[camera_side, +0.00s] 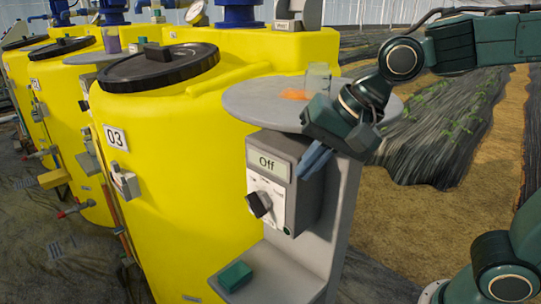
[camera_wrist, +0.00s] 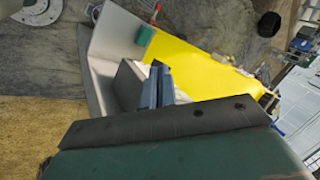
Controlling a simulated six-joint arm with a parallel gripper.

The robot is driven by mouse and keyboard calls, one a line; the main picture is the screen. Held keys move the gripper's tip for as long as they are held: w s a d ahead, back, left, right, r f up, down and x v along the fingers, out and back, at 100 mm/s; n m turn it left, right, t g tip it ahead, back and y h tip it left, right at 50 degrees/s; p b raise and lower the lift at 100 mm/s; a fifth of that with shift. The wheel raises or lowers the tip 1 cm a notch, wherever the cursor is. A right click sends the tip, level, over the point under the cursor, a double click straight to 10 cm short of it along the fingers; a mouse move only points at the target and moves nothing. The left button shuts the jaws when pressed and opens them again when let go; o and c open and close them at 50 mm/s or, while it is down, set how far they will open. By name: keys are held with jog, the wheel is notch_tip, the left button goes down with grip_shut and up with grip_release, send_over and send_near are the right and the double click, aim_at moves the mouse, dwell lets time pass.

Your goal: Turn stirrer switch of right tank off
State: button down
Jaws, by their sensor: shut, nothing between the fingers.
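The rightmost yellow tank (camera_side: 175,190), labelled 03, stands in the middle of the side view, and its yellow side shows in the wrist view (camera_wrist: 205,65). A grey control box (camera_side: 310,200) is mounted on a stand beside it. Its display (camera_side: 268,163) reads "Off". A black rotary switch (camera_side: 259,204) sits on the white front panel below. My gripper (camera_side: 304,174) is shut and empty, its blue-grey fingers pointing down-left at the box's upper right side, above and right of the switch. I cannot tell if they touch the box. In the wrist view the fingers (camera_wrist: 155,84) hide the panel's switch.
A round grey table (camera_side: 245,100) above the box holds orange powder and a clear container (camera_side: 318,78). A green block (camera_side: 235,276) lies on the stand's lower shelf. More yellow tanks (camera_side: 60,105) stand to the left. Space in front of the panel looks free.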

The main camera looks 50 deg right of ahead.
jog(key=s+d+f+n+h, duration=0.2)
jog(key=s+d+n, duration=0.5)
jog(key=s+d, duration=0.4)
jog(key=shift+f+n, duration=0.15)
jog(key=shift+n, duration=0.25)
dwell(0.3)
jog(key=shift+s+d+f+n+h, duration=0.3)
jog(key=shift+s+d+n+h, duration=0.1)
jog(key=shift+s, duration=0.2)
